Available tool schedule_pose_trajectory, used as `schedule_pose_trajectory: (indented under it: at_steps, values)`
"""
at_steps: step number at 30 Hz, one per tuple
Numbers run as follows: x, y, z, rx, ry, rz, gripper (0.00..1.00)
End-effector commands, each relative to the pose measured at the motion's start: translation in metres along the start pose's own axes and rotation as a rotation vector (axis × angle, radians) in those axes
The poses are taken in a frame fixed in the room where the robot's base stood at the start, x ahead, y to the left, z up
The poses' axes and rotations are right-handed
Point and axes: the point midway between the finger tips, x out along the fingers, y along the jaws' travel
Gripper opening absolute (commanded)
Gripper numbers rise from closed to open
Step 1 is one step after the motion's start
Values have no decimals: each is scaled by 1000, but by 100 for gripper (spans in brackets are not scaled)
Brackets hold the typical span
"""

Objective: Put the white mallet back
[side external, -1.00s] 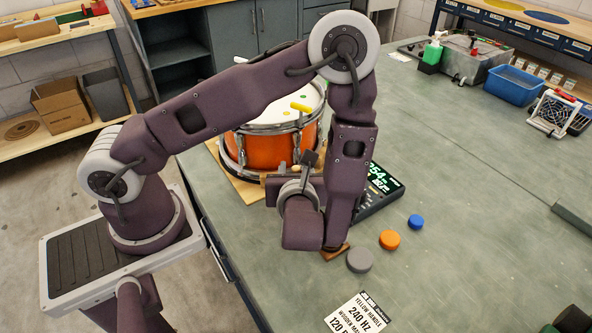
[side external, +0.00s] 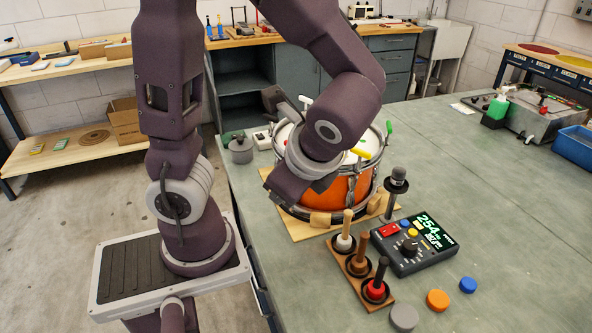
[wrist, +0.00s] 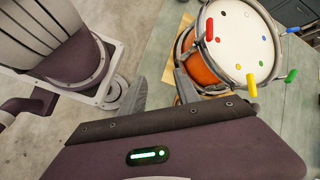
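The white mallet (side external: 345,238) stands upright in the far slot of the small wooden rack (side external: 377,303), white head down and wooden handle up. A brown mallet (side external: 360,256) and a red-headed mallet (side external: 377,285) stand in the other two slots. My gripper (wrist: 160,80) is away from the rack, by the left front side of the orange drum (side external: 345,190). In the wrist view its two fingers are spread, with nothing visible between them. In the side view the fingers are mostly hidden behind my wrist. The drum also shows in the wrist view (wrist: 235,40).
A control box with a lit display (side external: 415,243) is right of the rack. A dark upright post (side external: 396,182) stands beside the drum. Grey (side external: 404,317), orange (side external: 437,299) and blue (side external: 467,284) discs lie near the rack. The bench to the right is mostly clear.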

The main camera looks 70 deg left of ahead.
Motion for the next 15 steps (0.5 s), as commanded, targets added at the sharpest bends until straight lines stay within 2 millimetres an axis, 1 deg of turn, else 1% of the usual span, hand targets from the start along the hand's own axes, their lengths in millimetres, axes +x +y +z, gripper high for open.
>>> schedule_pose_trajectory:
  at_steps: [1,3,6,7,9,10,12,15]
  values:
    - [-7,6,12,-190,105,81,38]
    - [-20,14,18,-443,270,187,38]
    - [-43,15,19,-745,491,289,38]
    - [-49,14,19,-817,549,310,38]
    - [-61,9,20,-944,657,341,38]
    - [-66,8,21,-981,693,350,38]
    - [-72,5,22,-1037,745,363,38]
    - [-74,4,22,-1058,765,369,38]
